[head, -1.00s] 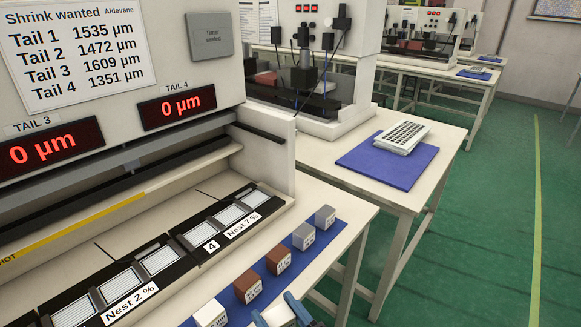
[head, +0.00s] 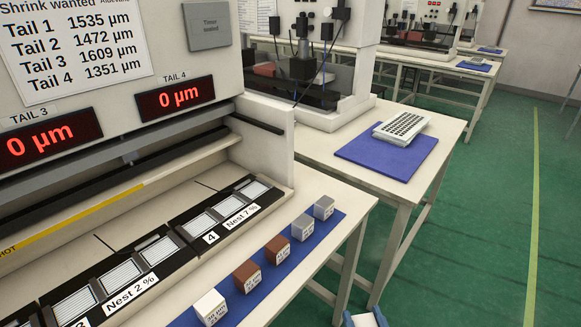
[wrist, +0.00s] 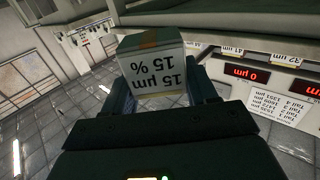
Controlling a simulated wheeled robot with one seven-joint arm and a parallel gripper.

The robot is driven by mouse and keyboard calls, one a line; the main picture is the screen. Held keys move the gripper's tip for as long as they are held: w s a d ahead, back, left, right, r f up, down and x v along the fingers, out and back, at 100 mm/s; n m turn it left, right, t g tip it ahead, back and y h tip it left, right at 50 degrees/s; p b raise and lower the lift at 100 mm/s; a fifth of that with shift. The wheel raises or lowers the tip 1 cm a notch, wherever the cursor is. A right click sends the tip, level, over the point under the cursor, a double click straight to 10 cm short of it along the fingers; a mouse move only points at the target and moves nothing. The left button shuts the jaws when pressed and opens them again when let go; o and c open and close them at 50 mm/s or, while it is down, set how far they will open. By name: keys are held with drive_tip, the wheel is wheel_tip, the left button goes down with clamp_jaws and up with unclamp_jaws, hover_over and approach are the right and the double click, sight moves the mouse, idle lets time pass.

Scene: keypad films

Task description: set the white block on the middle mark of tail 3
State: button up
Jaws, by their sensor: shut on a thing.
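My gripper (wrist: 165,92) is shut on a pale block (wrist: 152,75) in the wrist view. Its label reads 15 µm, 15 %, and an orange patch shows on another face. In the head view the held block's whitish top (head: 364,320) and blue fingers just show at the bottom edge, over the floor beyond the bench's right side. Tail 3's black strip (head: 97,285), labelled Nest 2 %, has three striped pads; the middle pad (head: 119,273) is uncovered. Another white block (head: 210,307) stands on the blue mat.
Two brown blocks (head: 247,276) and two grey blocks (head: 302,227) stand in a row on the blue mat (head: 265,288). Tail 4's strip (head: 225,212) lies farther right. An overhanging bar (head: 150,163) runs behind the strips. The bench front is open floor.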

drive_tip(key=s+d+f+m+h, duration=0.1)
drive_tip(key=d+f+h, duration=0.1)
drive_tip(key=d, duration=0.4)
drive_tip(key=shift+s+d+f+m+h, duration=0.25)
drive_tip(key=shift+d+f+m+h, duration=0.05)
drive_tip(key=shift+f, duration=0.1)
drive_tip(key=shift+a, duration=0.1)
drive_tip(key=a+r+y, duration=0.1)
drive_tip(key=a, duration=0.1)
drive_tip(key=w+a+r+n+y, duration=0.1)
drive_tip(key=a+r, duration=0.1)
drive_tip(key=a, duration=0.1)
drive_tip(key=w+a+r+n+y, duration=0.1)
drive_tip(key=a, duration=0.2)
drive_tip(key=shift+w+a+r, duration=0.15)
drive_tip(key=shift+r, duration=0.15)
drive_tip(key=s+a+r+n+g+y, duration=0.3)
drive_tip(key=a+r, duration=0.5)
drive_tip(key=a, duration=0.3)
drive_tip(key=s+a+r+n+g+y, duration=0.3)
drive_tip(key=a+r+y, duration=0.4)
drive_tip(key=a, duration=0.5)
drive_tip(key=shift+s+r+n+y, duration=0.4)
drive_tip(key=shift+s+r+n, duration=0.3)
drive_tip(key=shift+n, duration=0.3)
